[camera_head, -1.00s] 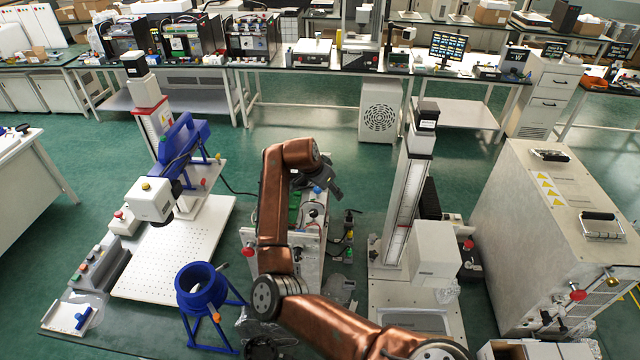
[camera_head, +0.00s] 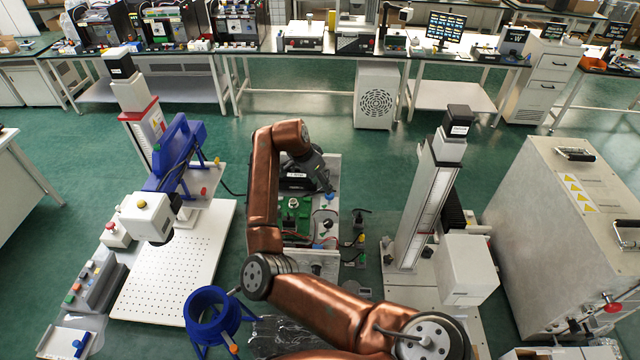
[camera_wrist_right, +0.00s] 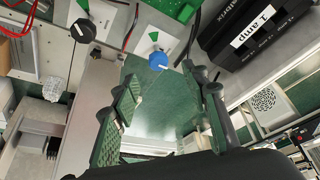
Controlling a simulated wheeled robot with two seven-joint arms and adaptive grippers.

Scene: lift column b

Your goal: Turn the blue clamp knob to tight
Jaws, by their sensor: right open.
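The blue clamp knob (camera_wrist_right: 158,61) shows in the right wrist view, with a white mark on its face and a green wedge on the pale panel above it. In the head view a small blue spot that looks like it (camera_head: 328,197) is by the gripper. My right gripper (camera_wrist_right: 167,80) is open, its two green-padded fingers apart. The knob appears between and just beyond the fingertips; whether they touch it I cannot tell. In the head view the right gripper (camera_head: 324,183) is dark and partly hidden by its own links. My left gripper is not in view.
A black knob (camera_wrist_right: 83,30) with its own green wedge sits left of the blue one. A lift column (camera_head: 428,200) stands right of the arm, a blue ring stand (camera_head: 205,312) left.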

